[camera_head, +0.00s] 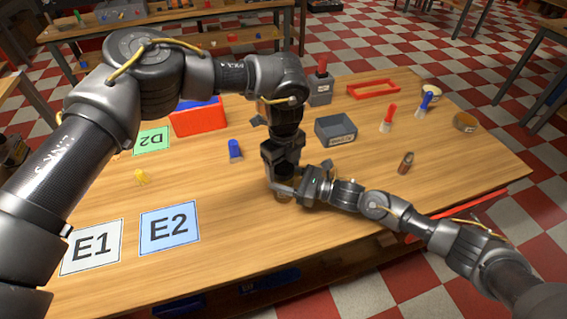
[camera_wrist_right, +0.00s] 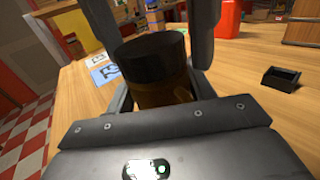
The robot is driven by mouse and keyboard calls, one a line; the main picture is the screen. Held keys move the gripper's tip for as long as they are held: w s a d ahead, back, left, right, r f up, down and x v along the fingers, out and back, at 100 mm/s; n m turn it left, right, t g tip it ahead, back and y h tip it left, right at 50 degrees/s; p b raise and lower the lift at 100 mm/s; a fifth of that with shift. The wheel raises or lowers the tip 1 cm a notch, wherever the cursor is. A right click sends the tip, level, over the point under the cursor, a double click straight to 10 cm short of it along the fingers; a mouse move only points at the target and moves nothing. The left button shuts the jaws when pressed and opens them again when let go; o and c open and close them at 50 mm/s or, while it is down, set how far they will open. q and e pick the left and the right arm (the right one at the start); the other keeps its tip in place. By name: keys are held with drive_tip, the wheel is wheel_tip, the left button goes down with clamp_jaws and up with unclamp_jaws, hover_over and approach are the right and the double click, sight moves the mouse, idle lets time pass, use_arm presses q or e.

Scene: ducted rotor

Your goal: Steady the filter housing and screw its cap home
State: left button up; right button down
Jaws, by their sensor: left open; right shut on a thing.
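The filter housing is a brown, amber-looking cylinder (camera_wrist_right: 165,97) standing upright on the table. Its black cap (camera_wrist_right: 152,58) sits on top; I cannot tell how far it is screwed down. In the head view only a small brown part of the housing (camera_head: 284,197) shows beneath my grippers. My right gripper (camera_head: 285,190) is shut around the housing low down, coming from the right. My left gripper (camera_head: 281,172) points down from above. Its open fingers show in the right wrist view (camera_wrist_right: 155,35) on either side of the cap, apart from it as far as I can see.
A grey bin (camera_head: 335,130) and a brown bottle-like object (camera_head: 406,163) stand to the right. A blue part (camera_head: 235,150), a red box (camera_head: 198,118) and a yellow part (camera_head: 141,177) lie left. The E2 card (camera_head: 169,228) is at front left. The table's front middle is clear.

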use_arm(q)
drive_tip(key=c, duration=1)
drive_tip(key=o, duration=1.2)
drive_tip(key=shift+c, duration=0.2)
drive_tip(key=shift+r, duration=0.15)
wheel_tip(320, 180, up, 12)
use_arm(e)
drive_tip(key=shift+c, duration=2.3)
unclamp_jaws()
